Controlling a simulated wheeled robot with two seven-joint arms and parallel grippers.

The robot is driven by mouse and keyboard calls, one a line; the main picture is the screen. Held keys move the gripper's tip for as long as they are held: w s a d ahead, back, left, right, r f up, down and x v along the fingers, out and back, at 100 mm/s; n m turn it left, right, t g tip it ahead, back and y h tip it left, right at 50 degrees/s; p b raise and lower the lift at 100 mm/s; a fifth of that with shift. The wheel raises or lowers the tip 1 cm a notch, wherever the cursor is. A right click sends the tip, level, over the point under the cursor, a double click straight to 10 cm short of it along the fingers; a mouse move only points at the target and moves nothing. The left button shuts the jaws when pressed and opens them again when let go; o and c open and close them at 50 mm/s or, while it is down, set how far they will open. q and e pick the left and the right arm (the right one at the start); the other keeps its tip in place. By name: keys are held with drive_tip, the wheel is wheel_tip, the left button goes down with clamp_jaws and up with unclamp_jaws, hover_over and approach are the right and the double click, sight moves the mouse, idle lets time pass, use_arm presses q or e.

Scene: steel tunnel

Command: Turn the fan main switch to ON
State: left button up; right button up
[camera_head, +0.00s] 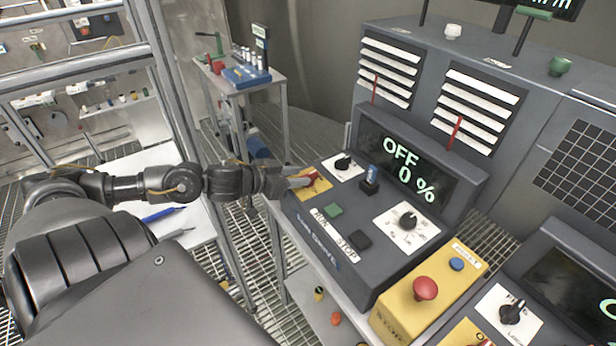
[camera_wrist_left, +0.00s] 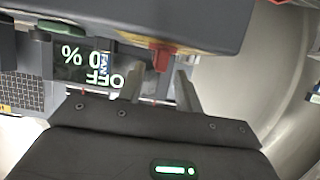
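The fan drive console (camera_head: 330,262) stands in the middle of the head view. Its display (camera_head: 408,168) reads OFF and 0 %. A red switch handle on a yellow plate (camera_head: 318,186) sits at the console's left corner, partly hidden by my left gripper (camera_head: 297,181). In the left wrist view the red handle (camera_wrist_left: 160,56) lies between the two spread fingers of my left gripper (camera_wrist_left: 160,76), with a gap showing on each side. Whether a fingertip touches it I cannot tell. My right gripper is not in view.
Beside the handle are a black knob (camera_head: 343,162), a blue-topped part (camera_head: 371,176), a green button (camera_head: 333,210) and a dial (camera_head: 408,220). A yellow box with a red emergency button (camera_head: 426,288) stands at front right. A metal frame post (camera_head: 175,75) rises near my left arm.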

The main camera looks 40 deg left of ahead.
sight(305, 176)
use_arm(q)
drive_tip(key=shift+p+x, duration=0.3)
drive_tip(key=shift+x, duration=1.7)
drive_tip(key=shift+c, duration=0.3)
clamp_jaws()
